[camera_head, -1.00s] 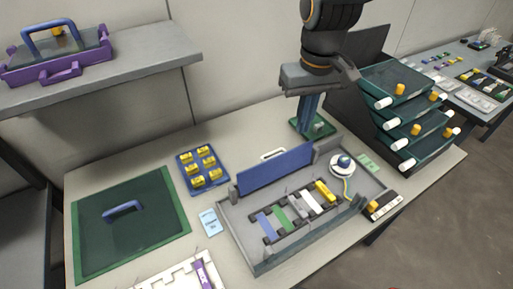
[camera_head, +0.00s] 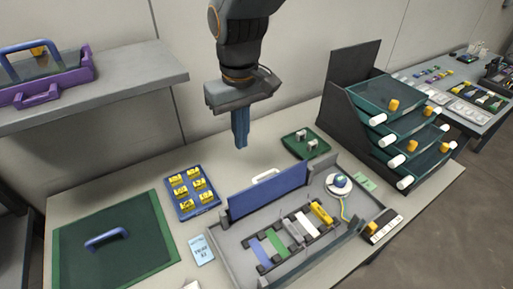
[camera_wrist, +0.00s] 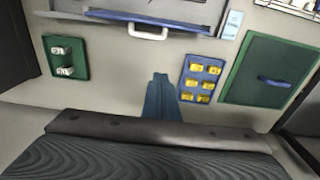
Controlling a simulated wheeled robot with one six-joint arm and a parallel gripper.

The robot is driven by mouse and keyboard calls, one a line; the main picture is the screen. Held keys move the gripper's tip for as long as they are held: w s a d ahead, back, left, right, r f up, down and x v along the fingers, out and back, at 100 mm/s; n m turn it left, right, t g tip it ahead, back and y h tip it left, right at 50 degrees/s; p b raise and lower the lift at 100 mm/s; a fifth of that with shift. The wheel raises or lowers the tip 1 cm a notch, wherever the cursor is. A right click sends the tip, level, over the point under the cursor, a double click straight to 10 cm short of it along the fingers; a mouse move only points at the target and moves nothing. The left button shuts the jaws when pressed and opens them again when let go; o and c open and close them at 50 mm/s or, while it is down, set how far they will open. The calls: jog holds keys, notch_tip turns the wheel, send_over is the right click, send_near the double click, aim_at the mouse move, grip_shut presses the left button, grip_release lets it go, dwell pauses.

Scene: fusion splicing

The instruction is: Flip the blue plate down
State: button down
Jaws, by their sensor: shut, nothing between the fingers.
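The blue plate (camera_head: 268,192) stands upright along the back edge of the grey tray in the head view. A white handle (camera_head: 265,177) sticks out behind its top edge. In the wrist view the blue plate (camera_wrist: 150,20) shows nearly edge-on at the top, with the white handle (camera_wrist: 148,32) below it. My gripper (camera_head: 240,145) is shut and empty, fingers pointing down. It hangs above the table behind the plate, apart from it. In the wrist view my gripper (camera_wrist: 161,80) points toward the gap between the handle and the yellow parts.
The grey tray (camera_head: 237,262) holds a row of coloured strips and a white spool (camera_head: 339,184). A blue holder with yellow parts (camera_head: 192,192) lies left, beside a green mat (camera_head: 118,245). A small green tray (camera_head: 306,143) and a dark shelf rack (camera_head: 345,105) stand right.

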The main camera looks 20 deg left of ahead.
aim_at(267, 186)
notch_tip(267, 186, down, 8)
jog(key=s+d+p, duration=0.2)
jog(key=p, duration=0.1)
jog(key=shift+d, duration=0.4)
